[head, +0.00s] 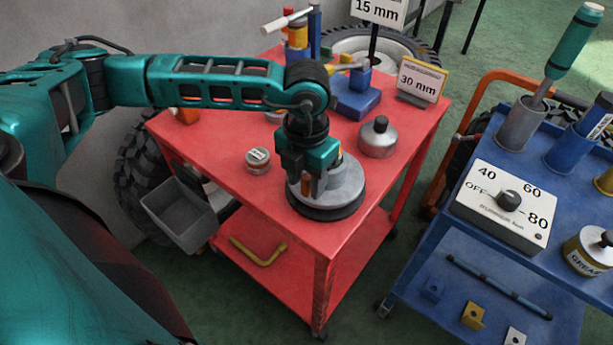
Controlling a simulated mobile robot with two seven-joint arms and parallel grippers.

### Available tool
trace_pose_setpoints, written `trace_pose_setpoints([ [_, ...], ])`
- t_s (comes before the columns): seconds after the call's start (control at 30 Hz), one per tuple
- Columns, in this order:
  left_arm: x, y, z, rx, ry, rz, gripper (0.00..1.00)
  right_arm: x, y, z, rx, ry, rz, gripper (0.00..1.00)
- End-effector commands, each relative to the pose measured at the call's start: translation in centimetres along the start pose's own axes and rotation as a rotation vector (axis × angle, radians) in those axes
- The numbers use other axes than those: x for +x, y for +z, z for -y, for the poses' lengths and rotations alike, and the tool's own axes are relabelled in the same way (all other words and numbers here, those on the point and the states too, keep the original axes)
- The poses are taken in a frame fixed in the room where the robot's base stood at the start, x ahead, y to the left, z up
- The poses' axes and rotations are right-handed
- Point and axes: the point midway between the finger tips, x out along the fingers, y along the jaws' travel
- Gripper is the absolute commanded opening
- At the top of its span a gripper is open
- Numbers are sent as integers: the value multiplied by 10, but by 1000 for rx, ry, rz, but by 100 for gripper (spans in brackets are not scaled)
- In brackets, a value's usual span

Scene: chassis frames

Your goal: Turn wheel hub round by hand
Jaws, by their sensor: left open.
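The wheel hub (345,193) is a grey metal disc on a dark round base near the front corner of the red cart top. My left gripper (312,188) points down over the hub's left part, with its fingers close to the hub's upper side. The gripper is open. An orange-brown piece shows by the fingers, and I cannot tell whether they touch the hub. The gripper and wrist hide the hub's back left part. My right gripper is not in view.
On the red cart (215,150) stand a small round tin (258,161), a grey lidded pot (378,138), a blue block (355,101) and a "30 mm" sign (421,80). A grey bin (180,213) hangs at its left. A blue cart (460,250) with a dial box (506,205) stands right.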

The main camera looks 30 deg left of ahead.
Motion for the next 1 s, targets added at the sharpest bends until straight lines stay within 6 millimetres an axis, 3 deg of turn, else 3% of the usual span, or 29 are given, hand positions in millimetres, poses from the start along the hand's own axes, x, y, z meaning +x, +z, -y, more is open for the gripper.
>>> trace_pose_setpoints([
  [0.23, 1, 0, 0, 0, -1, -1, 45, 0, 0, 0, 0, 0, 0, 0],
  [0.7, 0, 0, 0, 0, -1, -1, 0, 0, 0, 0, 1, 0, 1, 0],
  [1.0, 0, 0, 0, 0, -1, -1, 0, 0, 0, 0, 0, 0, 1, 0],
])
